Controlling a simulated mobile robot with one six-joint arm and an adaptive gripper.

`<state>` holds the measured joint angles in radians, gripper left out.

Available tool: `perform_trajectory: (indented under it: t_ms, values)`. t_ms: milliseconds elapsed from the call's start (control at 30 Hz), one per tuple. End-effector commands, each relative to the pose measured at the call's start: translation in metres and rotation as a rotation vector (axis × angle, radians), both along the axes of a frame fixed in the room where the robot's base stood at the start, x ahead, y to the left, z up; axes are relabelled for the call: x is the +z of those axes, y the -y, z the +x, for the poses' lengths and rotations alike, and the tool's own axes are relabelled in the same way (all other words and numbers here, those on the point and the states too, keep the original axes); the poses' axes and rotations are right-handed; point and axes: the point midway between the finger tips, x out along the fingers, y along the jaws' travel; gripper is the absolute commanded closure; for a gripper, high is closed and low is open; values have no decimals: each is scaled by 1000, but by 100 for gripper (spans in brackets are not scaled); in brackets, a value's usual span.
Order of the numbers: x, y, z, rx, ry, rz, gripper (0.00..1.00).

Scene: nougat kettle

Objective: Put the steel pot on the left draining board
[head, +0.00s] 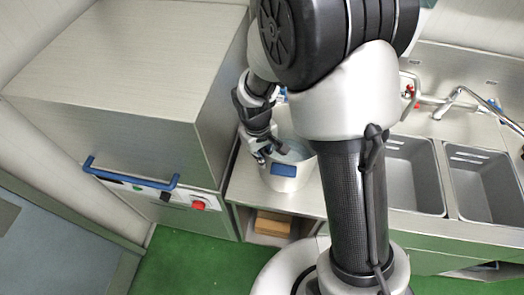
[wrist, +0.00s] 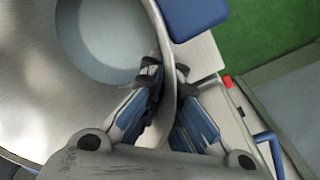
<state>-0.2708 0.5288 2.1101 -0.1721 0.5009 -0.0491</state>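The steel pot (head: 290,184) is upright at the left draining board (head: 246,190), left of the sinks. A blue patch shows on its front. I cannot tell whether its base touches the board or is slightly above it. My gripper (head: 264,154) is at the pot's left rim. In the wrist view the pot (wrist: 30,90) fills the left side, and its inside looks empty. My gripper (wrist: 167,76) straddles the rim, one finger inside and one outside, both closed against the wall. My arm hides part of the pot's right side and the board there.
Two sink basins (head: 413,176) with a tap (head: 452,101) lie to the right. A large steel machine (head: 140,90) with a blue handle (head: 130,178) stands close on the left. A brown box (head: 272,224) sits under the counter. The green floor (head: 195,262) is clear in front.

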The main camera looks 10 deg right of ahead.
Motion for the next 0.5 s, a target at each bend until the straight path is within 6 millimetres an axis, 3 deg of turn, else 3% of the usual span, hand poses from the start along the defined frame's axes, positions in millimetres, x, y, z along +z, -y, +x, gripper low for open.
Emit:
perform_trajectory:
  t_ms: [367,500]
  values:
    - [0,0,3,3,8,1,100]
    - [-1,0,0,0,1,0,88]
